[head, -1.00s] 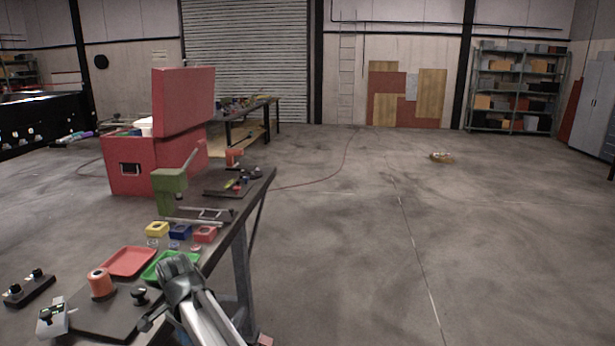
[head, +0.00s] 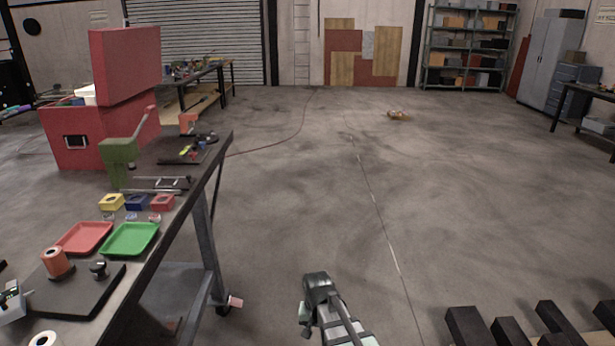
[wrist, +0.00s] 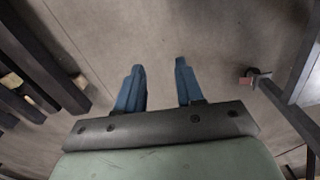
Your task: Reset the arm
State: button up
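In the wrist view, my gripper (wrist: 160,66) shows two blue fingers spread apart with bare concrete floor in the gap. It is open and holds nothing. In the head view, part of my arm shows at the bottom centre, over open floor to the right of the workbench (head: 165,235). The fingers cannot be made out in the head view.
On the bench are a red tray (head: 84,238), a green tray (head: 130,240) and small yellow, blue and red blocks. A bench leg with a caster (wrist: 250,80) stands right of my fingers. Dark beams (head: 505,328) lie at bottom right.

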jog(key=s+d+f+n, duration=0.1)
jog(key=s+d+f, duration=0.2)
jog(key=d, duration=0.4)
jog(key=s+d+f, duration=0.3)
jog(key=d, duration=0.5)
jog(key=s+f+g, duration=0.3)
jog(key=s+f, duration=0.7)
jog(key=s, duration=0.4)
jog(key=s+f+g, duration=0.3)
jog(key=s+f, duration=0.8)
jog(key=s, duration=0.4)
jog(key=shift+s+a+g, duration=0.15)
jog(key=shift+s+g, duration=0.05)
jog(key=shift+g, duration=0.2)
